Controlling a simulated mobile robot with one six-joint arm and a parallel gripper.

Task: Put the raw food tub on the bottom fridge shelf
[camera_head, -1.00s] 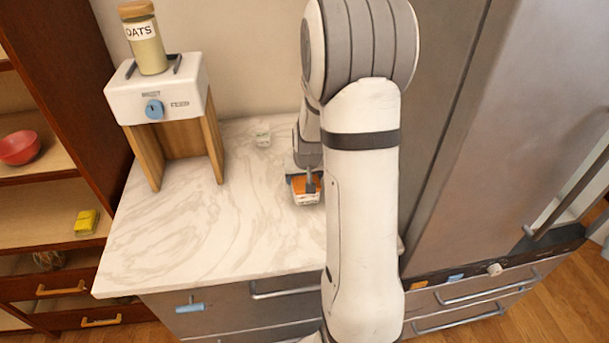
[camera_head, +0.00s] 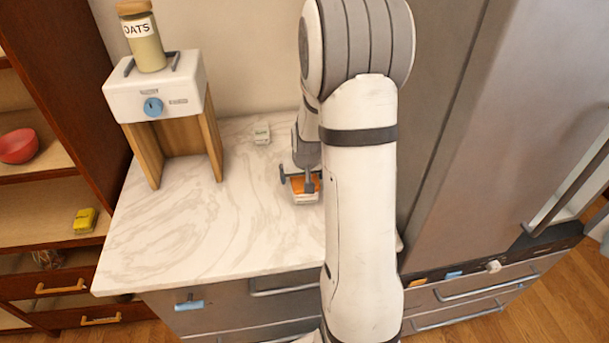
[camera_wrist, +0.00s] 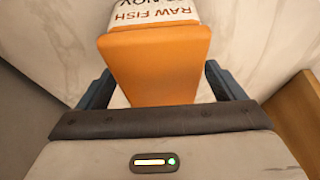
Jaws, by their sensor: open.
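The raw food tub (camera_head: 304,197) stands on the marble counter, white with an orange top. In the wrist view the tub (camera_wrist: 156,62) shows its orange face and a white label reading "RAW FISH", upside down. My gripper (camera_head: 298,180) is at the tub, partly hidden by my arm in the head view. In the wrist view my gripper (camera_wrist: 157,88) is open, with one dark finger on each side of the tub and gaps between. The fridge (camera_head: 500,140) stands at the right, steel grey; its bottom shelf is not visible.
A white dispenser (camera_head: 165,95) with an oats jar (camera_head: 146,45) stands at the counter's left. The marble counter (camera_head: 215,235) is clear in front. A wooden shelf unit (camera_head: 35,200) stands far left.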

